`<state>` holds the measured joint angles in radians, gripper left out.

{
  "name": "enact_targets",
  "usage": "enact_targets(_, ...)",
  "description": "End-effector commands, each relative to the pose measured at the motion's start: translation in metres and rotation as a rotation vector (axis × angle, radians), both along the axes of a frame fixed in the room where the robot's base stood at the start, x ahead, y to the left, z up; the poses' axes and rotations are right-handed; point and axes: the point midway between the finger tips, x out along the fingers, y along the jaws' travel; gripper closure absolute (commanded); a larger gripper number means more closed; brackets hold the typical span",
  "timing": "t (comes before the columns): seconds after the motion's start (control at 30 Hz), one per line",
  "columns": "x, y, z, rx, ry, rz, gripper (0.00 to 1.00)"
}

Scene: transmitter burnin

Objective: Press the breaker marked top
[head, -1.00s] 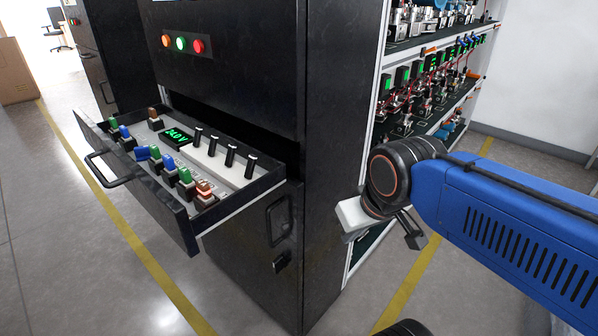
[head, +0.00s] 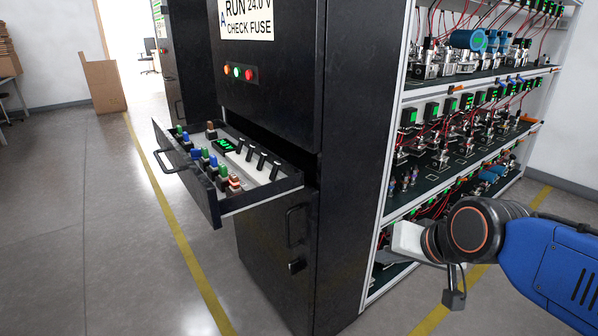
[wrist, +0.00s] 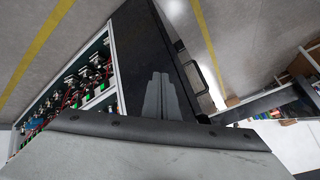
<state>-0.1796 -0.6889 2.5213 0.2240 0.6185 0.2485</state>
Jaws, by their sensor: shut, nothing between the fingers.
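Several black switches (head: 252,157) stand in a row on a pale strip inside the open drawer (head: 207,196) of the black cabinet. They look like the breakers, but any marking on them is too small to read, so I cannot tell which is marked top. My gripper (wrist: 161,78) shows in the wrist view as two grey fingers together, with nothing between them. In the head view my wrist is at the lower right, in front of the shelf rack and well apart from the drawer.
Blue, green and brown fuse-like parts and a green display (head: 224,145) share the drawer. Indicator lights (head: 237,72) and a "RUN 24.0 V CHECK FUSE" sign (head: 247,20) are above. The shelf rack (head: 398,130) is right of the cabinet.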

Motion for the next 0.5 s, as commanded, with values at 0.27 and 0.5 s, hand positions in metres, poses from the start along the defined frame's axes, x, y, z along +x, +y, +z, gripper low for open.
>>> enact_targets(0.27,0.041,0.056,0.03,0.268,-0.086,-0.098,1.0)
enact_targets(0.5,0.076,0.107,0.064,0.582,-0.138,-0.239,1.0)
